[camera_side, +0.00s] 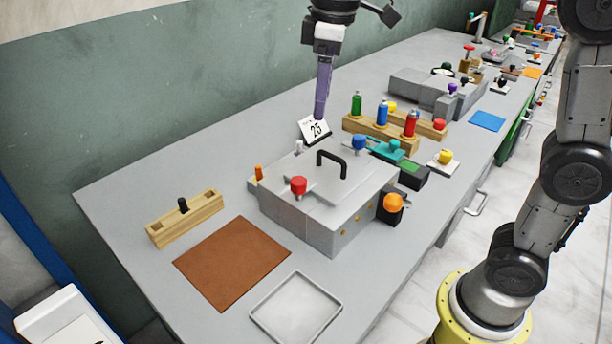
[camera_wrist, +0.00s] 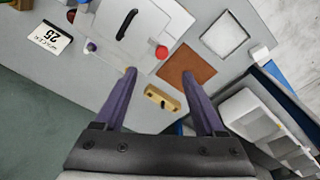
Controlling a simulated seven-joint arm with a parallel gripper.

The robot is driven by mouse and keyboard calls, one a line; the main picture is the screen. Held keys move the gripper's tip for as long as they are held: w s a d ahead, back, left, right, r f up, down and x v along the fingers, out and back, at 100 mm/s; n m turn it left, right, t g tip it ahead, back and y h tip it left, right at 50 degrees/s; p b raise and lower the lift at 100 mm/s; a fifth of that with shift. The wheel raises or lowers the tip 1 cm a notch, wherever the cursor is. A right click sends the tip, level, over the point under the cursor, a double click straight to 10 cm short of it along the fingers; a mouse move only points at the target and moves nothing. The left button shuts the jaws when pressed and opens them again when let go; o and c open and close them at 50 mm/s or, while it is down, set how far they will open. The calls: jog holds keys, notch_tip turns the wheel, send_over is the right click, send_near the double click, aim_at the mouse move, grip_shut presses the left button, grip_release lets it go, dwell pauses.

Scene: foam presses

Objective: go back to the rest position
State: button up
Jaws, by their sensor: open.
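My gripper (camera_side: 320,108) has purple fingers pointing down, high over the far side of the bench, and in the side view it overlaps the card marked 25. In the wrist view the two fingers of my gripper (camera_wrist: 159,73) are spread wide with nothing between them. The grey press box (camera_side: 305,218) with its black handle (camera_side: 331,160) and red knob (camera_side: 299,186) stands on the bench, apart from my gripper. The wrist view shows the press box (camera_wrist: 135,45) beyond the fingertips.
A wooden block (camera_side: 187,224) with a black peg, a brown mat (camera_side: 232,262) and a pale tray (camera_side: 296,309) are at the near left. The card (camera_side: 314,131) stands behind the press. A wooden rack (camera_side: 380,129) holds coloured bottles. The green wall (camera_side: 130,110) borders the bench.

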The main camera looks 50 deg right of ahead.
jog(key=s+d+r+m+t, duration=0.1)
jog(key=s+d, duration=0.1)
jog(key=s, duration=0.5)
jog(key=s+d+f+m+t, duration=0.2)
jog(key=s+f+m, duration=0.3)
jog(key=s+f, duration=0.6)
jog(key=shift+s+d+f+t, duration=0.25)
jog(key=shift+s+d+t, duration=0.1)
jog(key=shift+s+t, duration=0.5)
jog(key=shift+s+m, duration=0.1)
jog(key=shift+m, duration=0.3)
